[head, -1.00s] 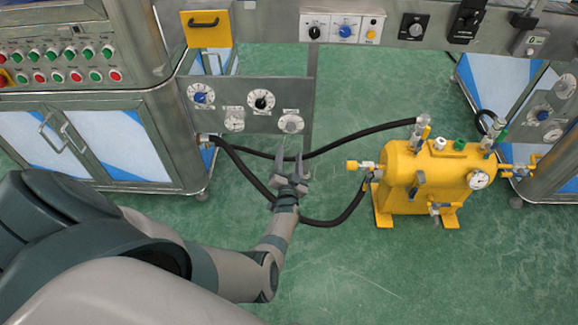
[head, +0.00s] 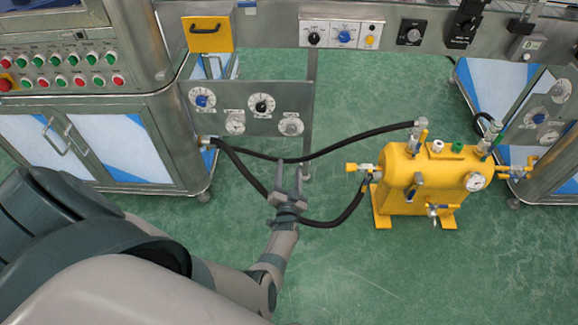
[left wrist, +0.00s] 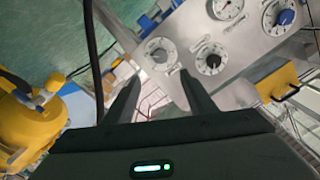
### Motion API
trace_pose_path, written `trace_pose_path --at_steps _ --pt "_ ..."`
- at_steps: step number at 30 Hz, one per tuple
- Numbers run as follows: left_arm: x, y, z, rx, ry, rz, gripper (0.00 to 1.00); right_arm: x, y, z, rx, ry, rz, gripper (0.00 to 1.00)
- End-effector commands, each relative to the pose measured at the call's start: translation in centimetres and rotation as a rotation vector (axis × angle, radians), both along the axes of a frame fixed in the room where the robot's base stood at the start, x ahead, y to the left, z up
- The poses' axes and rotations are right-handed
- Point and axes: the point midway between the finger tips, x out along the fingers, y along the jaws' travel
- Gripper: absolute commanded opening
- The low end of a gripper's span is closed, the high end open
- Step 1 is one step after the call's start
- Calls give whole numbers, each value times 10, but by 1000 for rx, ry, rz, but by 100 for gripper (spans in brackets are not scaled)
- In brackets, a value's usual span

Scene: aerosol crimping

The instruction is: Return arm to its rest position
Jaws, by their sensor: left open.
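My left gripper (head: 289,177) is in the middle of the head view, with my left arm coming in from the lower left. Its two fingers point away from me and stand apart, with nothing between them. The black hoses pass behind or beside it in the picture; I cannot tell whether it touches them. In the left wrist view the two dark fingers (left wrist: 157,98) are spread and empty, with the gauge panel (left wrist: 215,50) beyond them. My right gripper is not in view.
A yellow tank (head: 425,180) stands on the green floor at right, joined by black hoses (head: 345,147) to the left machine. A grey panel with dials (head: 240,122) hangs ahead. A button cabinet (head: 95,110) is at left. The floor (head: 350,270) at lower right is clear.

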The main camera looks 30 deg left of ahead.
Motion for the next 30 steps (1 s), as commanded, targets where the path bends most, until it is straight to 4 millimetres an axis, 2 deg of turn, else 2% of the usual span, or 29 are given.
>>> trace_pose_path --at_steps 11,17,20,23,27,30 --pt "-2 -1 -2 -6 6 -8 51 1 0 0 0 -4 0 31" --pt "-17 -13 -19 -70 71 -96 51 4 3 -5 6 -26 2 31" --pt "-38 -29 -40 -143 147 -174 51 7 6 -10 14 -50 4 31" --pt "-72 -55 -67 -244 263 -259 51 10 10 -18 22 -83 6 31" --pt "-139 -98 -106 -397 452 -344 51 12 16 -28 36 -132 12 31" --pt "-191 -127 -128 -490 585 -372 51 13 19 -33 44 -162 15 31"
